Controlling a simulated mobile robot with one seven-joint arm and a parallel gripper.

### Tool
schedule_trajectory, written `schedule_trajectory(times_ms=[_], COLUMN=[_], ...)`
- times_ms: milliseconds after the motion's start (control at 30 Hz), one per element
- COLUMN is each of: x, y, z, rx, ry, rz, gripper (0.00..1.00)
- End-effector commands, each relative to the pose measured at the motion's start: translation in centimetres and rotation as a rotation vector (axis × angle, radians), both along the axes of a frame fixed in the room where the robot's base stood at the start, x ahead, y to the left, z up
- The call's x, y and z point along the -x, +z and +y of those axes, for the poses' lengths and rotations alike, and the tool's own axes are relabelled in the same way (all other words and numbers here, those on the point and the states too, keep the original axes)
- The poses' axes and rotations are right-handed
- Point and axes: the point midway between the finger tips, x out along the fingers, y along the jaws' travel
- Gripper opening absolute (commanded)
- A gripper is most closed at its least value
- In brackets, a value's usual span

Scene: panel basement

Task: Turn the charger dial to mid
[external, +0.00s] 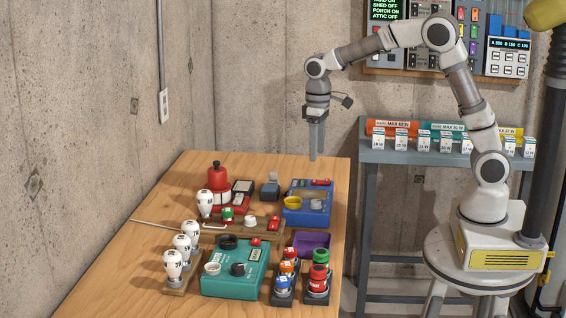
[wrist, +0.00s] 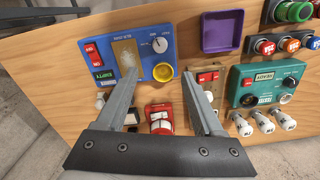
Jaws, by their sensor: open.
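A blue box (wrist: 125,55) near the table's far right corner has a round dial (wrist: 160,44) with a pale pointer in the wrist view, a yellow ring and red switches. The blue box also shows in the external view (external: 318,213). A teal box (wrist: 262,88) has a dark knob (wrist: 290,82); in the external view the knob (external: 238,270) sits on its top. The labels are too small to tell which is the charger. My gripper (external: 317,157) points down, open and empty, above the table's far edge, apart from both boxes.
The wooden table (external: 130,245) also holds a red bell-like object (external: 217,178), a purple tray (external: 312,241), coloured plugs and white bulbs. A grey shelf (external: 410,156) with tagged boxes stands right, below wall panels. The table's left side is mostly clear.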

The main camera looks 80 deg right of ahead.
Motion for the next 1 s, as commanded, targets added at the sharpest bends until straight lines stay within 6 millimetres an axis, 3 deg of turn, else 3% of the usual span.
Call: schedule_trajectory(times_ms=[200,767,1000], x=[0.0,0.0,2.2], y=[2.3,2.6,5.1], z=[0.0,0.0,1.8], rx=[0.001,0.000,-0.004], ry=[0.001,0.001,0.022], rz=[0.000,0.000,-0.058], gripper=[0.69,0.69,0.69])
